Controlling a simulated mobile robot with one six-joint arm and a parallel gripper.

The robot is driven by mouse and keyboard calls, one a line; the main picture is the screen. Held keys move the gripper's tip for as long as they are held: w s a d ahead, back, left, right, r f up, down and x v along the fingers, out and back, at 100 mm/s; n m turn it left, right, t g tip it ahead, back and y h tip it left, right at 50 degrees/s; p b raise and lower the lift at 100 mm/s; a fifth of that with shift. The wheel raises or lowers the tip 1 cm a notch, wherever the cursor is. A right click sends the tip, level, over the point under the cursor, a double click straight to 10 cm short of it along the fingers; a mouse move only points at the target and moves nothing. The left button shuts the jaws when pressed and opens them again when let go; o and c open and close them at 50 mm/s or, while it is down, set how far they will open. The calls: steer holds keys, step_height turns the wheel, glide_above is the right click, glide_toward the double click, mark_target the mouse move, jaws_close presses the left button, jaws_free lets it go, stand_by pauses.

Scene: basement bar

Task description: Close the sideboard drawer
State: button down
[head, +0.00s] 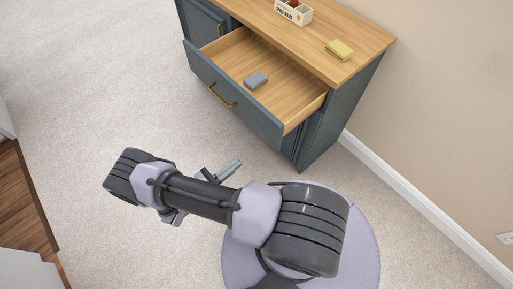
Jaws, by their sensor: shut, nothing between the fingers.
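The sideboard (349,103) is dark blue-grey with a wooden top and stands against the wall at the upper right. Its drawer (237,103) is pulled well out toward the left, with a wooden inside and a brass handle (222,96) on its front. A small grey block (256,80) lies in the drawer. My gripper (238,163) is shut and empty. It shows below the drawer front in the picture, apart from it, partly hidden behind my arm.
On the sideboard top are a yellow sponge-like block (339,50) and a small white box (294,11) with things in it. A cabinet door (203,24) is beside the drawer. Open carpet (100,80) lies left of the drawer. A white baseboard (420,215) runs along the right wall.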

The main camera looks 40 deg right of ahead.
mark_target(271, 137)
steer(key=d, duration=0.4)
steer(key=d+b, duration=0.1)
steer(key=d, duration=0.9)
steer(key=shift+w+d+f, duration=0.1)
steer(key=shift+w+d, duration=0.15)
steer(key=shift+d, duration=0.1)
